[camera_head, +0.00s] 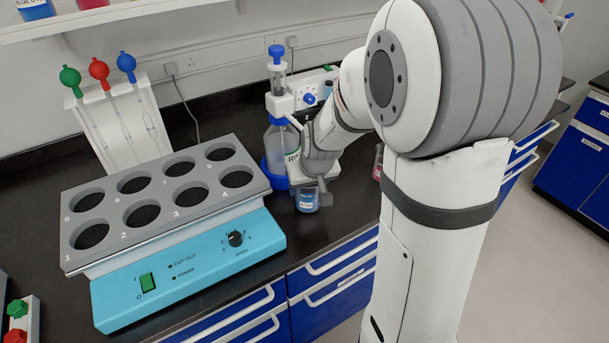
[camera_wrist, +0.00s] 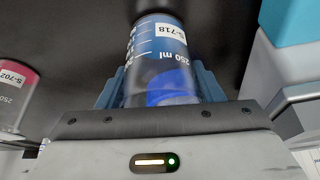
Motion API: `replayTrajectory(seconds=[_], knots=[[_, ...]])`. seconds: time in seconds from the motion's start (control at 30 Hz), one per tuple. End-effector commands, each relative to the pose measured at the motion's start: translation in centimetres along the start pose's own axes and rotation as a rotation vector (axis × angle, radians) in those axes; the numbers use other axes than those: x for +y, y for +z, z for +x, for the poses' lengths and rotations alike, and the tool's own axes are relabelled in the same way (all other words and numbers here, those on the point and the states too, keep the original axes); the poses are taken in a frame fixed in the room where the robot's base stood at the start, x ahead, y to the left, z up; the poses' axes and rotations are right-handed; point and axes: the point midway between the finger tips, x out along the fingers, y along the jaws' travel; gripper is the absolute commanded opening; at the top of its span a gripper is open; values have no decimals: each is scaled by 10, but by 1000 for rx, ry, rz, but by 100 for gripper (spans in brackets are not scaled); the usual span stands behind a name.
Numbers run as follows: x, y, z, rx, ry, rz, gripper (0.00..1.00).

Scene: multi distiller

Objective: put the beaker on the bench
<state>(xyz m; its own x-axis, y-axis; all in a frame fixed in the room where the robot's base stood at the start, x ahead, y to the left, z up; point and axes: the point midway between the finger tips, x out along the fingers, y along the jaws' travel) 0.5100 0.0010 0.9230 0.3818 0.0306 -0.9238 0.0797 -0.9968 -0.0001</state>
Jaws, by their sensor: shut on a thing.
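The beaker (camera_wrist: 160,55) is a small clear vessel with blue contents, volume marks and a white label reading S-718. My gripper (camera_wrist: 160,90) is shut on it, with a blue-grey finger on each side in the wrist view. In the head view the beaker (camera_head: 307,199) is at my gripper (camera_head: 316,184), near the front edge of the black bench (camera_head: 335,222). I cannot tell whether its base touches the bench top. My arm hides the bench behind and to the right.
A teal multi-position heater (camera_head: 190,262) with empty numbered wells stands left of the beaker. A bottle-top dispenser (camera_head: 278,140) stands just behind my gripper. A pink-filled beaker (camera_wrist: 14,95) labelled S-702 is nearby. A pipette stand (camera_head: 120,125) is at the back left.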

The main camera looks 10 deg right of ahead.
Motion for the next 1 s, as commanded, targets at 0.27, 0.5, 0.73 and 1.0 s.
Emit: replayTrajectory(seconds=[0.27,0.5,0.73,1.0], knots=[[0,-4,4,-1,0,1,36],[0,-2,8,-1,0,0,36],[-1,-3,6,-1,0,0,77],[-1,-3,6,-1,0,0,82]])
